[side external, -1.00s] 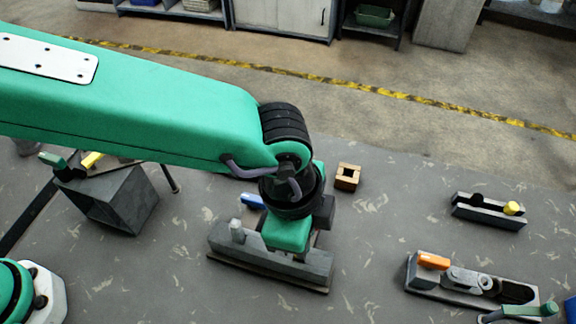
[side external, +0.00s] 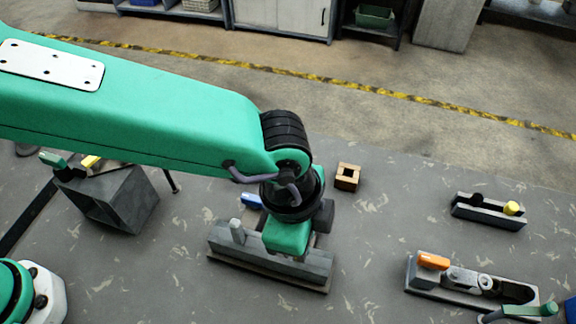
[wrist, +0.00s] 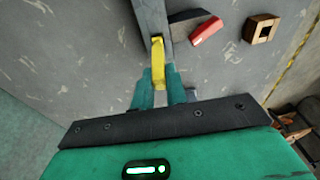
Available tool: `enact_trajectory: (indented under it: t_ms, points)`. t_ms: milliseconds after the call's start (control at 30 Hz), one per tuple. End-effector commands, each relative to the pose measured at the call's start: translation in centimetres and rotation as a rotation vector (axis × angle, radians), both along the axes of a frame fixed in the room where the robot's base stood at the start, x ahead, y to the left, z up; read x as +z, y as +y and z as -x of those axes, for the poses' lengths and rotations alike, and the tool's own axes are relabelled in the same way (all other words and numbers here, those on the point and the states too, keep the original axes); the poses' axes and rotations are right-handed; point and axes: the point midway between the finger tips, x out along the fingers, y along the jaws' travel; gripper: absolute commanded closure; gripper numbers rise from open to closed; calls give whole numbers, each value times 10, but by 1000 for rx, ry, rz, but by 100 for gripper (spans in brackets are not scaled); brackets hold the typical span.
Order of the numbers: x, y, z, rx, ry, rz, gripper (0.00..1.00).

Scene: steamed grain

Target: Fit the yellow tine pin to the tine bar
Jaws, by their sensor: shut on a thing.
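The tine bar (side external: 312,262) is a long grey block on a thin base, with a grey peg (side external: 237,231) standing near its left end. My gripper (side external: 289,252) is low over the bar's middle, and its fingertips are hidden in the side view. In the wrist view my gripper (wrist: 160,88) is shut on the yellow tine pin (wrist: 158,62). The pin's far end is at the end of the visible grey bar (wrist: 150,14). I cannot tell whether the pin sits in the bar or only over it.
A wooden block with a square hole (side external: 347,176) stands behind. A small rack (side external: 487,214) with a yellow knob and a grey fixture (side external: 422,285) with an orange piece are at right. A dark block (side external: 110,200) stands at left. Floor between bar and right fixtures is clear.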

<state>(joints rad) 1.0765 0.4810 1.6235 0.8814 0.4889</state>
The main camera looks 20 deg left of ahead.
Motion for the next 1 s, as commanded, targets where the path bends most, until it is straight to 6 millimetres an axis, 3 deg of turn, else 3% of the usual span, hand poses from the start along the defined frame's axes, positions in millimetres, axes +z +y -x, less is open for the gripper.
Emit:
enact_trajectory:
  t_ms: [1000]
  points:
    - [-11,0,0,0,0,0,100]
